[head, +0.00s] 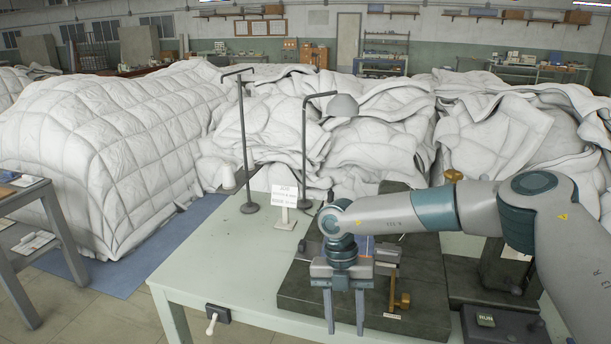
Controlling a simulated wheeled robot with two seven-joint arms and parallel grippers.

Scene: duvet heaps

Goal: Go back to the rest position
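My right arm comes in from the right side of the head view. Its gripper (345,322) points down over a dark flat base plate (418,322) on the light green table. Its two fingers are spread apart, and only the dark plate shows between them. I cannot tell whether the fingertips touch the plate. The wrist hides part of the fixture with brass knobs (402,301) right behind it. My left gripper and arm do not show.
The table (215,262) has clear room at its left. Two thin black stands (244,140) and a small sign (285,203) rise at its back. A box marked RUN (487,321) sits front right. Large white duvet heaps (95,150) fill the floor behind.

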